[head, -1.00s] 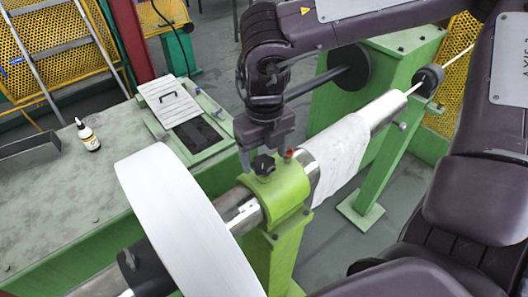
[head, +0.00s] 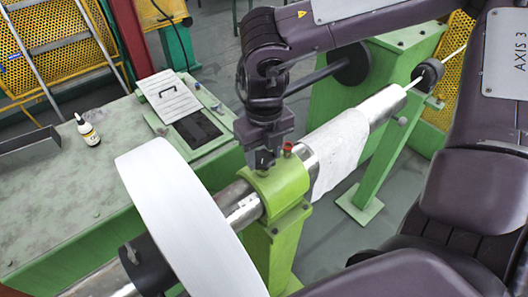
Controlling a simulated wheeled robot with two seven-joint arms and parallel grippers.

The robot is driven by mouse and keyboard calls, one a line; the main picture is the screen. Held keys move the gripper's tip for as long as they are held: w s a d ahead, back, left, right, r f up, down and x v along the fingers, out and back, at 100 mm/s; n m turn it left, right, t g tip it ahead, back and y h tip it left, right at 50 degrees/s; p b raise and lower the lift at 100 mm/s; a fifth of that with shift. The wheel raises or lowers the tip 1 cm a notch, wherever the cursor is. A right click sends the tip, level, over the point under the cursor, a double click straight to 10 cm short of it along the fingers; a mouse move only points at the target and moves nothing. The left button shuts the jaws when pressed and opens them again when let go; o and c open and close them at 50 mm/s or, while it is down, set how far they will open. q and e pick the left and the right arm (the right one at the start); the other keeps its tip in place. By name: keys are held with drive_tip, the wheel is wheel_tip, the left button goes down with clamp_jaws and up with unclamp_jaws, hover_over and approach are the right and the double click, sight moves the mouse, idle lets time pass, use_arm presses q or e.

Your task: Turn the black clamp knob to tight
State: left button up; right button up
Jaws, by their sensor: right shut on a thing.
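My right gripper (head: 264,160) points down over the green clamp block (head: 285,188) on the shaft. Its jaws are shut on the black clamp knob, which sits on top of this block. The fingers hide most of the knob, so I cannot tell how far it is turned. A small red piece (head: 288,147) sits on the block just right of the fingers. My left gripper is not in view.
A large white disc (head: 185,220) stands close at the left of the clamp. The shaft, partly under a white cloth (head: 338,150), runs toward the upper right. A green bench (head: 60,215) at the left carries a small bottle (head: 88,130).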

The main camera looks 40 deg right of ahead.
drive_tip(key=shift+f+m+b, duration=0.15)
drive_tip(key=shift+m+b, duration=0.25)
drive_tip(key=shift+b, duration=0.15)
drive_tip(key=m+b, duration=0.8)
drive_tip(key=b, duration=0.1)
drive_tip(key=shift+w+a, duration=0.15)
drive_tip(key=m+b, duration=0.3)
drive_tip(key=m, duration=0.1)
drive_tip(key=m+b, duration=0.3)
drive_tip(key=shift+w+m, duration=0.15)
drive_tip(key=shift+m, duration=0.15)
drive_tip(key=m+b, duration=0.1)
drive_tip(key=m, duration=0.1)
drive_tip(key=shift+m+b, duration=0.3)
drive_tip(key=shift+b, duration=0.05)
drive_tip(key=m+b, duration=0.1)
drive_tip(key=m, duration=0.2)
drive_tip(key=shift+w+m, duration=0.1)
drive_tip(key=shift+m, duration=0.2)
drive_tip(key=shift+r+m+b, duration=0.2)
drive_tip(key=shift+m+b, duration=0.6)
drive_tip(key=shift+m, duration=1.1)
